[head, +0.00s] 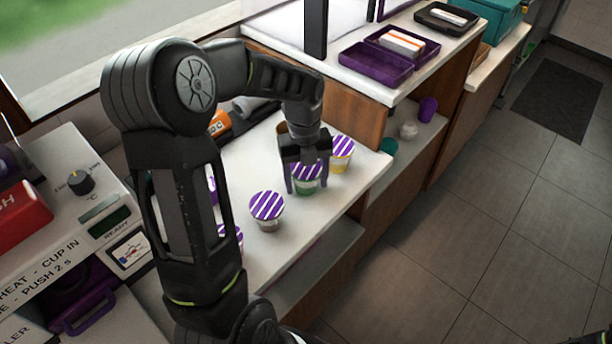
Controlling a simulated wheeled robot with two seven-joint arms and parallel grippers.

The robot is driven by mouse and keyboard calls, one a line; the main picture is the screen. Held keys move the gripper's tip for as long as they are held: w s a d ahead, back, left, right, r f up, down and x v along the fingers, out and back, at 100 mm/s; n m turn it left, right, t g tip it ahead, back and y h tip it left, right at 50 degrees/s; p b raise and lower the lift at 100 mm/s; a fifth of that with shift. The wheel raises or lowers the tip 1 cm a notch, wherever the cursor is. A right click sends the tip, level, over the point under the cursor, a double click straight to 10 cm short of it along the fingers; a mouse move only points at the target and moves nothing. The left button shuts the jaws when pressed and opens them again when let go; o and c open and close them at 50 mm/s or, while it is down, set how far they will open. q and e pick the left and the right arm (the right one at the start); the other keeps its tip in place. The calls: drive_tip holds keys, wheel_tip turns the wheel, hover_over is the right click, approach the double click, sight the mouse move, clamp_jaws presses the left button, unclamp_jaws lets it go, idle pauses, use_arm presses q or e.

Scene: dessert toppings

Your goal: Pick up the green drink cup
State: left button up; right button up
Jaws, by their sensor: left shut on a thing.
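The green drink cup (306,187) has a purple-and-white striped lid and stands on the white counter (300,231), partly covered by my gripper. My left gripper (307,182) reaches down over it from above and is shut on it, with a finger on each side. I cannot tell whether the cup is lifted off the counter.
A yellow cup (341,160) stands close behind the gripper to the right, and a brownish cup (267,225) to the left front. Other striped-lid cups are partly hidden behind my arm. Purple trays (374,70) lie on the raised counter. The machine with a dial (81,182) is at left.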

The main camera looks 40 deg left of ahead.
sight(306, 169)
use_arm(q)
drive_tip(key=c, duration=0.8)
drive_tip(key=shift+o, duration=0.2)
wheel_tip(306, 169, up, 10)
drive_tip(key=shift+r+b, duration=0.1)
drive_tip(key=shift+b, duration=0.55)
